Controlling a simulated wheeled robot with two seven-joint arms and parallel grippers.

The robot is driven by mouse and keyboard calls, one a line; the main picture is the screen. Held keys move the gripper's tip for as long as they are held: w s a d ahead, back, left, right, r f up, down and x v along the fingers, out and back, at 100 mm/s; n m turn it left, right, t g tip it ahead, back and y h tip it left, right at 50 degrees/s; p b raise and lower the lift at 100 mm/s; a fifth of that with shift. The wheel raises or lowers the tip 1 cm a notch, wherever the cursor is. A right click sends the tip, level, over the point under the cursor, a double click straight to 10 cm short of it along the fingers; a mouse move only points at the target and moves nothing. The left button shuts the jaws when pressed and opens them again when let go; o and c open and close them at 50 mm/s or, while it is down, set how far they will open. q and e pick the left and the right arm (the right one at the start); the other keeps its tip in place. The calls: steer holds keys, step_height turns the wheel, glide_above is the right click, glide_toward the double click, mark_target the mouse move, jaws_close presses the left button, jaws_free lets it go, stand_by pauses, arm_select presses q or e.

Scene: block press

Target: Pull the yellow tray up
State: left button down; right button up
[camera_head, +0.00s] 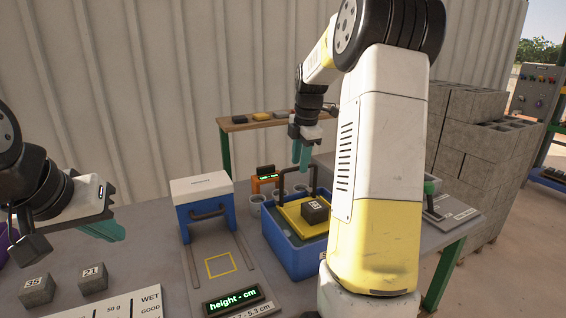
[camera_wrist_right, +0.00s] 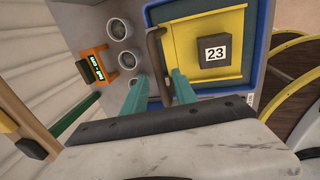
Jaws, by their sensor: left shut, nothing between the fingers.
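The yellow tray (camera_head: 291,217) sits inside a blue tub (camera_head: 290,262), with a dark block marked 23 (camera_head: 315,211) on it. A dark arched handle (camera_head: 284,180) rises at the tray's far side. My right gripper (camera_head: 301,164) points down just above the handle. In the right wrist view its teal fingers (camera_wrist_right: 157,86) are apart, and the dark handle (camera_wrist_right: 155,50) lies between and beyond them; I see no contact. The yellow tray (camera_wrist_right: 185,42) and block 23 (camera_wrist_right: 213,51) show there too. My left gripper (camera_head: 112,232) is shut and empty at the left, over the table.
Blocks marked 35 (camera_head: 37,289) and 21 (camera_head: 92,278) lie at the front left. A blue and white press (camera_head: 205,210) with a green height display (camera_head: 233,301) stands left of the tub. Grey cups (camera_head: 256,203) and an orange display (camera_head: 266,183) are behind. My right arm hides the tub's right side.

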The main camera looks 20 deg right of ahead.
step_height(320, 180, up, 7)
steer(key=s, duration=0.1)
steer(key=shift+s, duration=0.2)
steer(key=shift+d, duration=0.1)
